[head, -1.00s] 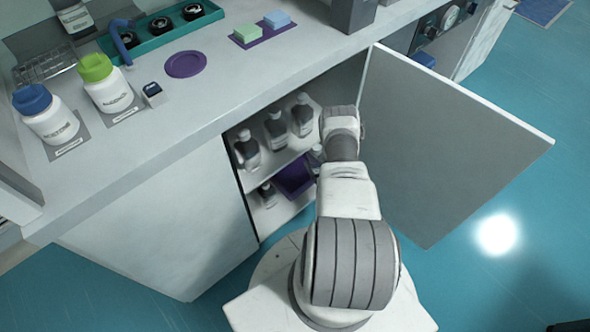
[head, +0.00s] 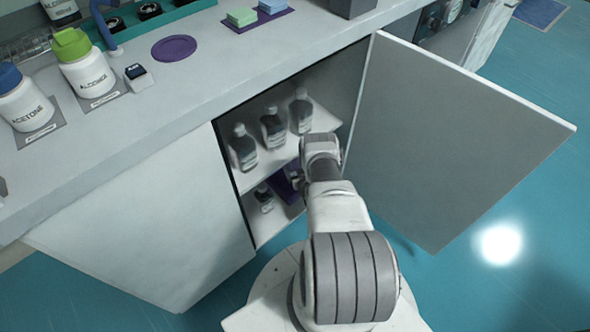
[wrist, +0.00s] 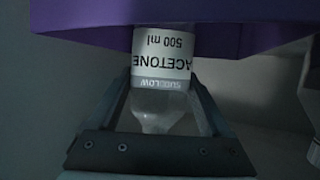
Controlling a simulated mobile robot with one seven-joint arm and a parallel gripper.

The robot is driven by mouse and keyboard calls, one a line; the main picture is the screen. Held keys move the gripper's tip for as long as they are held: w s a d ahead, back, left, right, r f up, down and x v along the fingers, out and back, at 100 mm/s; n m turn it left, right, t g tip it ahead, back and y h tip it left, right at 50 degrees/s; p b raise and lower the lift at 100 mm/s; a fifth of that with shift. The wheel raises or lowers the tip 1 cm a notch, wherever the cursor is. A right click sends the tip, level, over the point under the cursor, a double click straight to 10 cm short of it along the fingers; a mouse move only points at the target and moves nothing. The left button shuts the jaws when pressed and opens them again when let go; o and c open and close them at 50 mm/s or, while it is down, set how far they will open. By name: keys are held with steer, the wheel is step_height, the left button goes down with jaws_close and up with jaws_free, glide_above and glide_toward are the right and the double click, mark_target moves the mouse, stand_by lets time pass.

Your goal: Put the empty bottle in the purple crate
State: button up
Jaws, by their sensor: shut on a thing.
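In the wrist view my gripper (wrist: 162,80) is shut on a clear bottle (wrist: 161,68), whose white label reads "ACETONE 500 ml" upside down. The clear part of the bottle between the fingers looks empty. The purple crate (wrist: 85,22) spans the top of the wrist view. The labelled end of the bottle overlaps the crate; I cannot tell whether it is inside or in front of it. In the head view the crate (head: 284,188) sits on the cabinet's lower shelf, partly hidden by my arm. My fingers are not clear there.
Several bottles (head: 272,127) stand on the upper shelf, and a small bottle (head: 264,199) stands on the lower shelf left of the crate. The open cabinet door (head: 450,140) is to the right of my arm. A light bottle (wrist: 315,152) shows at the wrist view's right edge.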

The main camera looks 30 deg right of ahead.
steer(key=shift+r, duration=0.1)
steer(key=shift+f, duration=0.6)
steer(key=o, duration=1.2)
